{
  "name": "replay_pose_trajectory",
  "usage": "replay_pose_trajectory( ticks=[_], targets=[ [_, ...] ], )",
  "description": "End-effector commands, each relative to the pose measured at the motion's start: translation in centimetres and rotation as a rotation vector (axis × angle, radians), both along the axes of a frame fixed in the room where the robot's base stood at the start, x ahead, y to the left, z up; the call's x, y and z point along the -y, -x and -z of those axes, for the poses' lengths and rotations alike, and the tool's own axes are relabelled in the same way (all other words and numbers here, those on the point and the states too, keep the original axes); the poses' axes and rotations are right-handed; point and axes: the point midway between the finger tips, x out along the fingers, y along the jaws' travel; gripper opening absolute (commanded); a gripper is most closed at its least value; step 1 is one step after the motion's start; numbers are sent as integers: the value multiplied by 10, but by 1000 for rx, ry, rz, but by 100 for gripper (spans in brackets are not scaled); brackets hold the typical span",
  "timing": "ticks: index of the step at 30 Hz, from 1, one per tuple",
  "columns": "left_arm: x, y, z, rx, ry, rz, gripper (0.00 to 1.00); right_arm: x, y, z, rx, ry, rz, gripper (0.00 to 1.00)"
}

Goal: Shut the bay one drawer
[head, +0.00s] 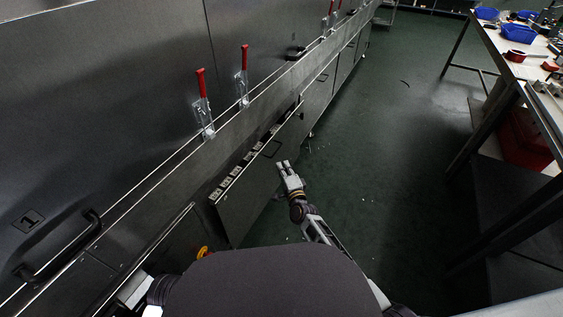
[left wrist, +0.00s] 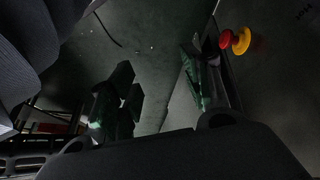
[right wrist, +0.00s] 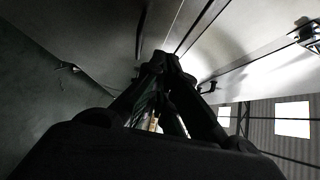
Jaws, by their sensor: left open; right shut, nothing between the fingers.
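The drawer (head: 250,200) is a dark metal front in the lower side of the long dryer. It stands out from the body, and a row of small pale items shows in the gap behind its top edge. A dark bar handle (head: 272,150) is on its front. My right gripper (head: 285,165) is shut and empty, just in front of the drawer face near the handle; I cannot tell whether it touches. Its closed fingers also show in the right wrist view (right wrist: 161,62). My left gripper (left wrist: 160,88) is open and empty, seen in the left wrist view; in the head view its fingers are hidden.
Red-handled clamps (head: 202,105) line the dryer ledge. A panel marked 1 (head: 28,221) with a bar handle is at left. A red and yellow button (left wrist: 236,40) is near my left gripper. A workbench (head: 500,50) stands at right. The green floor (head: 385,150) between is mostly clear.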

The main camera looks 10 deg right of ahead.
Motion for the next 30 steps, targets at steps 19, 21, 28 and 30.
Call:
replay_pose_trajectory(
  ticks=[19,21,28,30],
  targets=[
    [-5,-1,-27,-25,-34,7,49,5,30,0,0,0,-1,0],
    [-5,-1,-26,-27,-34,7,49,5,30,0,0,0,-1,0],
    [-6,2,-23,-34,-34,7,49,5,34,5,-8,0,-1,17],
    [-6,4,-23,-36,-34,6,49,12,37,11,-15,12,0,17]
  ],
)
